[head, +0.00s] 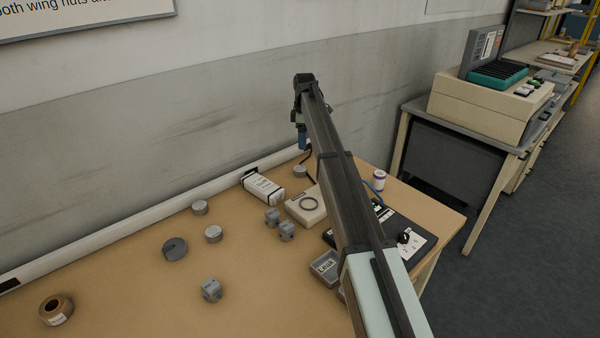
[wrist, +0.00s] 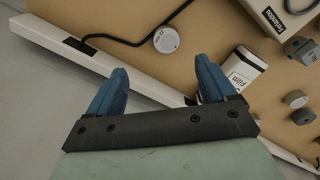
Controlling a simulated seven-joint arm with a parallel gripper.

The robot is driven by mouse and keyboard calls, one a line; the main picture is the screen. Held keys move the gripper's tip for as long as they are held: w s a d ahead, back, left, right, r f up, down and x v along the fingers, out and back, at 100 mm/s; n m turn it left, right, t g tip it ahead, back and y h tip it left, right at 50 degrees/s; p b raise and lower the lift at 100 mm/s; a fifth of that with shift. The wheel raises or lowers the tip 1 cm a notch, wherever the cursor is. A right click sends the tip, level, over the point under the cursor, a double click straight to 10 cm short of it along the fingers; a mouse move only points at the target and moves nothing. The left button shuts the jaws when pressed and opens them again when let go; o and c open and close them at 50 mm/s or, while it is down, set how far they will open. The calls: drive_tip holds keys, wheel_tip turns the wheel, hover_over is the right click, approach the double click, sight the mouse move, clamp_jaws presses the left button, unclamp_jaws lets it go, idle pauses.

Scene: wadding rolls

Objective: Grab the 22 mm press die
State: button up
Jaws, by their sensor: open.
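My gripper (head: 302,138) is raised over the back edge of the table, near the wall. In the wrist view its two blue fingers (wrist: 160,76) are apart with nothing between them. Small grey round pieces stand on the table: one by the cable (head: 300,171), which also shows ahead of the fingers in the wrist view (wrist: 166,39), and two further left, a back one (head: 200,207) and a front one (head: 213,233). Grey blocky pieces stand in the middle (head: 272,217), beside it (head: 287,231) and at the front (head: 211,290). No size marking is readable, so I cannot tell which is the 22 mm die.
A white film box (head: 263,190) and a beige box with a ring (head: 302,212) stand mid-table. A dark slotted disc (head: 174,249), a tape roll (head: 56,309) and a labelled grey bin (head: 325,267) lie nearer. White trunking (head: 120,231) runs along the wall. The front middle is mostly clear.

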sight(300, 168)
drive_tip(key=shift+n, duration=0.3)
drive_tip(key=f, duration=0.9)
drive_tip(key=a+f, duration=0.1)
drive_tip(key=f, duration=0.3)
drive_tip(key=shift+s+a+f, duration=0.1)
drive_tip(key=shift+s+f, duration=0.1)
drive_tip(key=shift+s, duration=0.15)
drive_tip(key=shift+c, duration=0.4)
drive_tip(key=c, duration=1.2)
drive_tip(key=shift+c, duration=0.6)
drive_tip(key=shift+r, duration=0.15)
